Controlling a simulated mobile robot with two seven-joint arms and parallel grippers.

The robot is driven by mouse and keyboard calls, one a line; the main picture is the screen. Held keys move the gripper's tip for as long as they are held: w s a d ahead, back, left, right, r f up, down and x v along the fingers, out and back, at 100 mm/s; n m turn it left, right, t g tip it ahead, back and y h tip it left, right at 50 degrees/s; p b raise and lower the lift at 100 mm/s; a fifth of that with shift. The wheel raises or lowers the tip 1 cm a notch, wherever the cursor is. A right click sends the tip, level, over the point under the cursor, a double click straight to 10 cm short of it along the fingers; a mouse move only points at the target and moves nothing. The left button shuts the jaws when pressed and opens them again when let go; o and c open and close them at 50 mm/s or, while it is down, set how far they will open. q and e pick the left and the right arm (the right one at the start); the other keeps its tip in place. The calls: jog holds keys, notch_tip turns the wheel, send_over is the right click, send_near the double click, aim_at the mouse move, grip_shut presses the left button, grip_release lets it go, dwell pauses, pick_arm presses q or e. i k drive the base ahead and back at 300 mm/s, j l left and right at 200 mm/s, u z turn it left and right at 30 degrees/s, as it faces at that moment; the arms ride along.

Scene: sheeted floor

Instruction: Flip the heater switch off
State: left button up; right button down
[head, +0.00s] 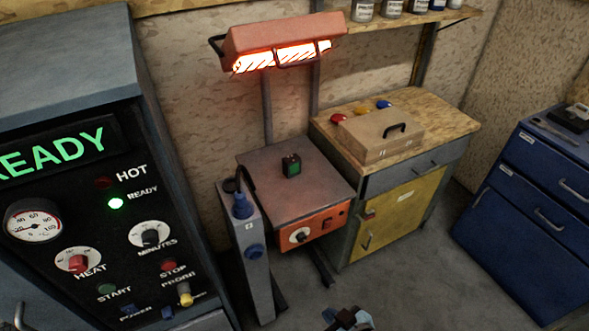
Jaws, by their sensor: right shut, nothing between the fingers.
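The heater (283,40) is a red hood on a stand, and its bars glow orange-red. Below it is a flat, dark reddish table top (265,190). A small black box with a green face (291,166) sits on that top. An orange-red control panel (318,226) on the front carries a white dial (300,236) and small dark controls (343,212). I cannot tell which of these is the heater switch, or its position. My right gripper (348,318) is at the bottom edge, partly cut off, shut and empty, well below and apart from the panel. My left gripper is out of view.
A dark machine reading READY (130,170) fills the left. A grey post with a blue plug (243,207) stands before the heater table. A yellow-doored cabinet (395,212) holds a wooden box (372,137). Blue drawers (530,200) stand at right. The floor between is clear.

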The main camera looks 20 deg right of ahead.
aim_at(326, 225)
jog(key=z, duration=0.95)
jog(key=i+l, duration=0.25)
jog(key=l, duration=0.2)
jog(key=i+l, duration=0.3)
jog(key=l, duration=0.15)
